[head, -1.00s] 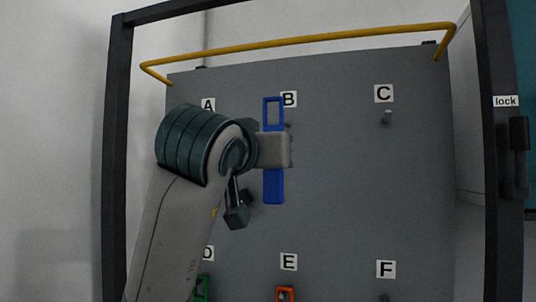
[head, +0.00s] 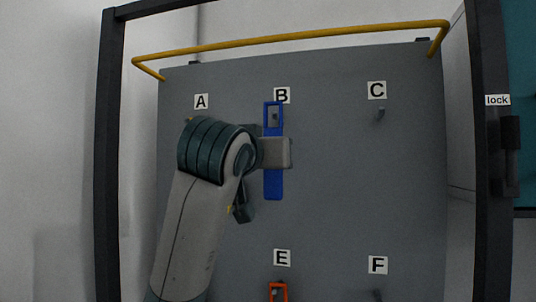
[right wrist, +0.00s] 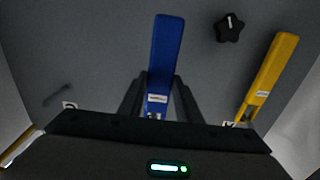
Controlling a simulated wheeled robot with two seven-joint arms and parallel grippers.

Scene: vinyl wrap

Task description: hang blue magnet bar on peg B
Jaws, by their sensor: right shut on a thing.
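The blue magnet bar (head: 273,186) is held upright in front of the grey board, just below the label B (head: 282,96). My right gripper (head: 276,153) is shut around its middle. The bar's open loop is at the top, and peg B (head: 275,117) shows inside that opening. I cannot tell whether the peg passes through the loop or is still behind it. In the right wrist view the blue bar (right wrist: 160,60) sits between my dark fingers. My left gripper is not in view.
The grey board (head: 335,190) carries bare peg C (head: 380,113) at upper right and peg F (head: 378,295) below. An orange loop (head: 278,291) hangs under E. A yellow rail (head: 290,42) crosses the top. The right wrist view shows a yellow bar (right wrist: 268,75) and black knob (right wrist: 229,27).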

